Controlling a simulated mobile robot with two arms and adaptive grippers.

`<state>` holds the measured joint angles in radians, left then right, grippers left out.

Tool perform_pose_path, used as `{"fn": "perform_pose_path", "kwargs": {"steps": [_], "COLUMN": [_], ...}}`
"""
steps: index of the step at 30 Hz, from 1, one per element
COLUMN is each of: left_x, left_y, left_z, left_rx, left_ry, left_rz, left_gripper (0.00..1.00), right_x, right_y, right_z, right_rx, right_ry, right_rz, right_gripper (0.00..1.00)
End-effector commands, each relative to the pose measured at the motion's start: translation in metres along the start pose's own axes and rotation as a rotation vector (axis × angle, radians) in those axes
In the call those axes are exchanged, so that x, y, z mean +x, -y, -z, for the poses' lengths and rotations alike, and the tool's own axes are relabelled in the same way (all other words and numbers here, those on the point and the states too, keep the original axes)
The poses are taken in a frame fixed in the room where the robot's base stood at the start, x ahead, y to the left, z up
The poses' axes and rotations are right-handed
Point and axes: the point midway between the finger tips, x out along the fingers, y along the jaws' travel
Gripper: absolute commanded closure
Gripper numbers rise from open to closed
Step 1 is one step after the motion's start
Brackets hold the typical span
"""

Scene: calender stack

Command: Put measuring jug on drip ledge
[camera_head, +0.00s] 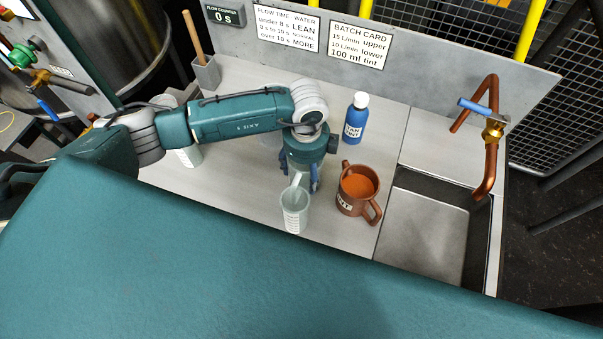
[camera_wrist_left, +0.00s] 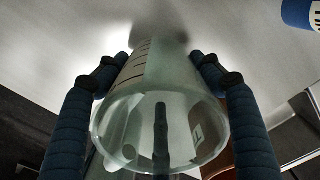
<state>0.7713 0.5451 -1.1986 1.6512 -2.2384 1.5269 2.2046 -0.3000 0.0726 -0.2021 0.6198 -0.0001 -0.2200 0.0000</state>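The measuring jug (camera_head: 294,212) is a small clear cup with printed marks, at the front middle of the grey counter. In the left wrist view the jug (camera_wrist_left: 160,120) has its mouth toward the camera. My left gripper (camera_head: 300,180) is at the jug's far side in the head view. In the left wrist view, its dark blue fingers (camera_wrist_left: 161,62) lie on either side of the jug, close to its wall. Whether they press on it is unclear, as is whether the jug touches the counter. No drip ledge can be identified for certain. My right gripper is not in view.
A brown mug (camera_head: 352,204) with orange liquid stands just right of the jug. A blue bottle (camera_head: 354,125) stands behind it. The sink (camera_head: 425,235) and copper tap (camera_head: 491,150) are at right. A white container (camera_head: 190,157) is partly hidden by my arm. Valves (camera_head: 30,50) show upper left.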

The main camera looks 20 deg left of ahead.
Motion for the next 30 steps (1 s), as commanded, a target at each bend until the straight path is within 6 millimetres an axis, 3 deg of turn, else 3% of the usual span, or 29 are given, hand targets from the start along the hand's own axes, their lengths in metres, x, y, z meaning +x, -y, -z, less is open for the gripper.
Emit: {"fn": "perform_pose_path", "kwargs": {"steps": [3,11,16,20,30], "left_x": [0.000,-0.002,-0.015,-0.035,-0.106], "left_y": [0.000,0.000,0.001,0.002,0.002], "left_z": [0.000,0.000,0.000,0.000,0.000], "left_rx": [0.000,0.000,0.000,0.001,0.002], "left_ry": [0.000,0.000,0.000,0.000,0.000], "left_rz": [0.000,0.001,0.003,0.005,0.006], "left_gripper": [0.67,0.67,0.67,0.67,0.67], "right_x": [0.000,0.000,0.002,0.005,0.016], "right_y": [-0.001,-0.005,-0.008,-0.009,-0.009], "right_z": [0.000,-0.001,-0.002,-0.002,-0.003], "right_rx": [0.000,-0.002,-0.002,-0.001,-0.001], "right_ry": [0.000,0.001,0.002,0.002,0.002], "right_rz": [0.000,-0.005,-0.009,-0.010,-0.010], "right_gripper": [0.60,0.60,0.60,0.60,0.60]}}
